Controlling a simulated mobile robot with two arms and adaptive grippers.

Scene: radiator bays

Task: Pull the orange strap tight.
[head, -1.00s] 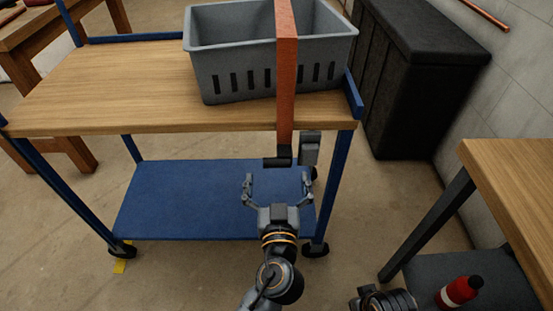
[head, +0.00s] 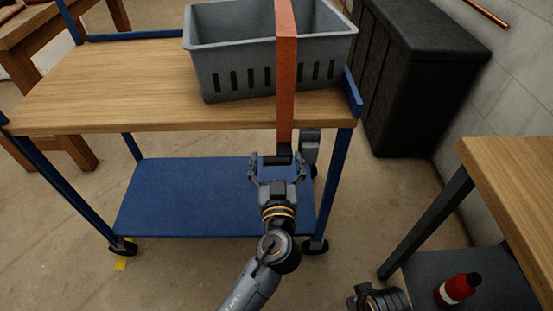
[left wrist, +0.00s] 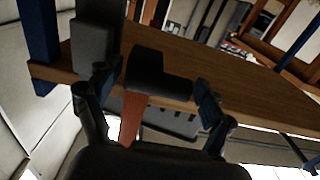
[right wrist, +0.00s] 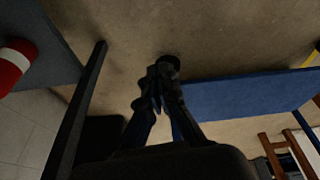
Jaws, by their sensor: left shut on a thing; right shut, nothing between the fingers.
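The orange strap (head: 286,70) runs over the grey crate (head: 230,75) and hangs down past the front edge of the cart's wooden top. Its lower end carries a black end piece (head: 284,150), which also shows in the left wrist view (left wrist: 155,72). My left gripper (head: 278,162) is below the cart's edge, its fingers on either side of the black end piece, shut on it. A grey block (head: 311,145), perhaps the strap's buckle, hangs just right of it. My right gripper (right wrist: 157,88) shows in the right wrist view, shut and empty.
The cart has a wooden top (head: 120,85) and a blue lower shelf (head: 180,195) behind my left arm. A second table (head: 520,170) stands at the right, with a red bottle (head: 458,289) on its lower shelf. A black chest (head: 415,75) stands behind.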

